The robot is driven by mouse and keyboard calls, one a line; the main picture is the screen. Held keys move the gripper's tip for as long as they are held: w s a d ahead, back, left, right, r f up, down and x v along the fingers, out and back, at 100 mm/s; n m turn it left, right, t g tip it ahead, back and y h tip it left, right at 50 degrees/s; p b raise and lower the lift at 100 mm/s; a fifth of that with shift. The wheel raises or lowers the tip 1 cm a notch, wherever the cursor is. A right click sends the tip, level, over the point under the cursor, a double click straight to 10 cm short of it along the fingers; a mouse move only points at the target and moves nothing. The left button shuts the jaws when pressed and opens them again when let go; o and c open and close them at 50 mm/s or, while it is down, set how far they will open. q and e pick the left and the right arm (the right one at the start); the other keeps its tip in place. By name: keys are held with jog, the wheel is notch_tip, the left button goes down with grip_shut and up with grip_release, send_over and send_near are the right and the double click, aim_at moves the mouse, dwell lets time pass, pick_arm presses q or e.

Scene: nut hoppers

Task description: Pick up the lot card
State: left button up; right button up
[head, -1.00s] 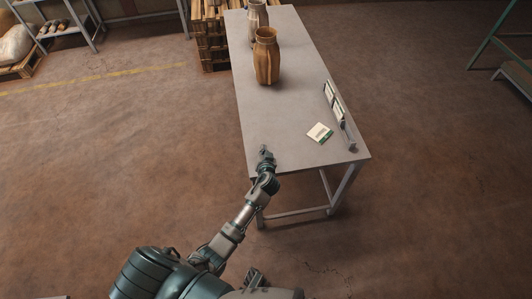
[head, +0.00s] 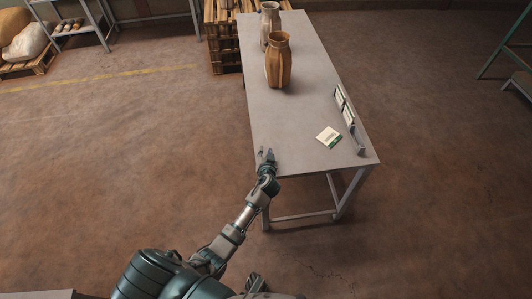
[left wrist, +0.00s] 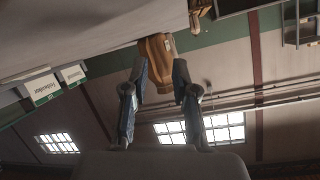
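The lot card (head: 328,137), white with a green edge, lies flat on the table (head: 300,60) near its front right end. My left gripper (head: 266,152) is over the table's near left edge, left of the card and apart from it. In the left wrist view the two fingers (left wrist: 160,68) are spread with nothing between them. I cannot make out the flat card in that view. My right gripper is not clearly seen.
A rack (head: 351,124) with upright cards stands along the table's right edge, right of the lot card; its cards also show in the left wrist view (left wrist: 40,88).

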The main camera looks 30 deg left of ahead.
pick_arm(q)
jog(key=v, duration=1.1)
jog(key=shift+s+d, duration=0.2)
jog(key=shift+s, duration=0.15)
jog(key=shift+r, duration=0.1)
